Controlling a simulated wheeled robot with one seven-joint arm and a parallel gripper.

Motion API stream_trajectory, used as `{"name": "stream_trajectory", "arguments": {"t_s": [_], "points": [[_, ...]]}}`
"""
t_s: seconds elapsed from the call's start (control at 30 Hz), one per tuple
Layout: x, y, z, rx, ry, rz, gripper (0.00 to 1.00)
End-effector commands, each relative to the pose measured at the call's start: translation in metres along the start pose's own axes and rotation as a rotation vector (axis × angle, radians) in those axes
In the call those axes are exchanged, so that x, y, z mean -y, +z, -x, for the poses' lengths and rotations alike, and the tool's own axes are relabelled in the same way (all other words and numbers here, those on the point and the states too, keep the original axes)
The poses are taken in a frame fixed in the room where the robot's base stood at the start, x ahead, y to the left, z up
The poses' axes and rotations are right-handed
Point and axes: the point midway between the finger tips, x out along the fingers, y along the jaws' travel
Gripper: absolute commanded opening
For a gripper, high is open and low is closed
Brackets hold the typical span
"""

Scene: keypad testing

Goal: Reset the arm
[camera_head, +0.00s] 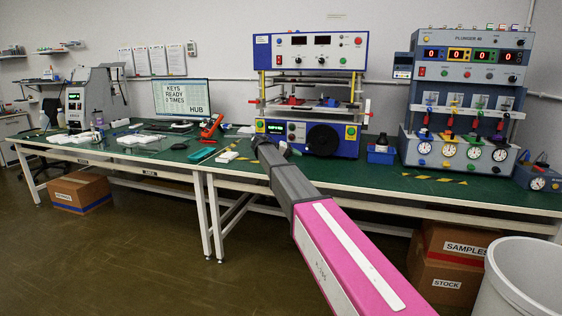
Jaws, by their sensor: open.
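My arm reaches from the bottom right up to the bench, with a pink and white link close to the camera and a grey section beyond it. My gripper (268,145) is at the far end of the grey section. It is small and dark in this view, open, and I see nothing held in it. It appears in front of the lower left part of the blue and white test machine (271,128). I cannot tell whether it touches the machine or the bench.
The green-topped bench (375,188) holds a monitor (182,99), a red handheld device (211,128), a small blue box (381,152) and a plunger machine (468,95). Cardboard boxes (80,191) stand below. A pale bin (527,280) is at the bottom right. Open floor lies at the left front.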

Motion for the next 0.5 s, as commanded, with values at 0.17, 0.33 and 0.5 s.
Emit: {"name": "stream_trajectory", "arguments": {"t_s": [0.17, 0.33, 0.5], "points": [[0.007, 0.013, -0.013, 0.006, -0.027, 0.015, 0.51], [0.018, 0.031, -0.033, 0.014, -0.071, 0.040, 0.51], [0.034, 0.057, -0.057, 0.024, -0.136, 0.071, 0.51]]}}
